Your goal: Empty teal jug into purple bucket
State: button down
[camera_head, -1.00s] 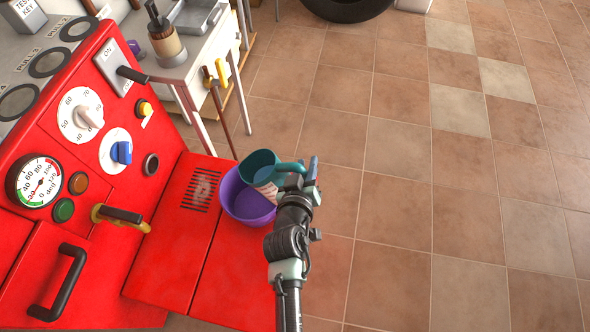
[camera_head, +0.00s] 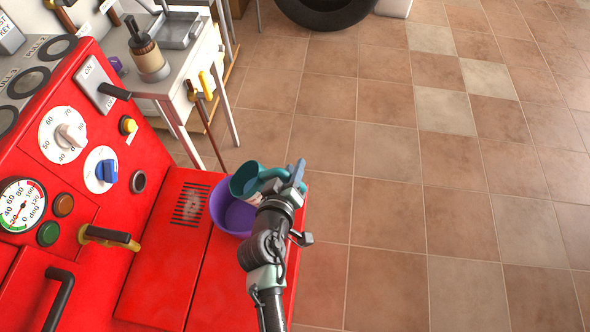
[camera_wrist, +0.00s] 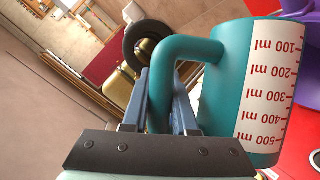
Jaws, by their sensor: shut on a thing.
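The teal jug (camera_head: 247,181) is over the purple bucket (camera_head: 233,213) in the head view, its mouth turned to the upper left. In the wrist view the jug (camera_wrist: 236,85) shows its white scale in ml upside down. My gripper (camera_head: 296,176) is shut on the jug's handle; the blue fingers (camera_wrist: 170,100) straddle it in the wrist view. The bucket stands on the red boiler's flat ledge (camera_head: 165,250), and the jug hides part of it. A purple edge (camera_wrist: 300,8) shows behind the jug in the wrist view. I cannot see what is in the jug.
The red boiler panel with dials, knobs and handles (camera_head: 108,237) is on the left. A white table (camera_head: 185,72) with tools stands behind it. A tire (camera_head: 325,12) lies at the back. The tiled floor (camera_head: 440,190) on the right is clear.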

jog(key=shift+a+r+n+h, duration=0.2)
jog(key=shift+r+n+h, duration=0.2)
jog(key=shift+r, duration=0.05)
jog(key=shift+w, duration=0.1)
jog(key=shift+a+n+b, duration=0.3)
jog(key=shift+b, duration=0.1)
jog(key=shift+w+a+r+n+h, duration=0.1)
jog(key=shift+a+r+n+h, duration=0.25)
jog(key=shift+n+h, duration=0.15)
jog(key=shift+a+f+b, duration=0.1)
jog(key=shift+b, duration=0.2)
jog(key=shift+a+n+h+b, duration=0.3)
jog(key=shift+a+b, duration=0.05)
jog(key=shift+d, duration=0.1)
